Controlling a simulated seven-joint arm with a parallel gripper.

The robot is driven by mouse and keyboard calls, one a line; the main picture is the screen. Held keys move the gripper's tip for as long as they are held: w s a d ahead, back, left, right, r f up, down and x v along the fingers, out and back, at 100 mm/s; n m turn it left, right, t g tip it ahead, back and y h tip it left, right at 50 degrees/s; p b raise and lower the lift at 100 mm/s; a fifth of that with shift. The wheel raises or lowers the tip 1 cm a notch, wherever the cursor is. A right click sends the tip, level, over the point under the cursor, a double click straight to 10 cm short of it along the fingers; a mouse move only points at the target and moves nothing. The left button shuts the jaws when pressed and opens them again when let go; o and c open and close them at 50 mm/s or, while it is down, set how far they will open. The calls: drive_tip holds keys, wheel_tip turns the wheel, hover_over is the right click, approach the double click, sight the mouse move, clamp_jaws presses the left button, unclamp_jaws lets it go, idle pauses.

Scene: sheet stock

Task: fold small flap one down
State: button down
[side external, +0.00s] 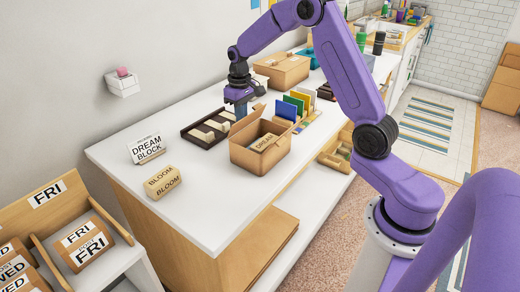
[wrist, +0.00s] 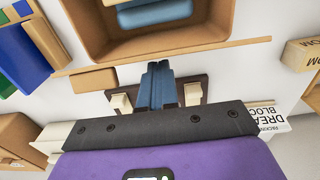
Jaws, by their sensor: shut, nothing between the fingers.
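The open cardboard box (side external: 258,158) stands on the white counter. One flap (side external: 246,124) stands raised on its far-left side, near my gripper. In the wrist view the box (wrist: 95,35) fills the top, with a thin flap edge (wrist: 215,48) running along its near side. My gripper (side external: 240,110) points down outside the box, just behind that raised flap. In the wrist view my gripper (wrist: 158,68) is shut and empty, with its fingertips close to the flap edge. I cannot tell whether they touch it.
A dark tray (side external: 190,137) with cream blocks lies beside and below my gripper. Coloured upright cards (side external: 299,102) stand behind the box. A DREAM BLOCK sign (side external: 147,149) and a BLOOM block (side external: 163,182) are at left.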

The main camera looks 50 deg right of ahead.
drive_tip(key=shift+s, duration=0.25)
drive_tip(key=shift+s+f, duration=0.2)
drive_tip(key=shift+s, duration=0.2)
wheel_tip(320, 180, up, 16)
idle(1.9)
drive_tip(key=shift+w, duration=0.1)
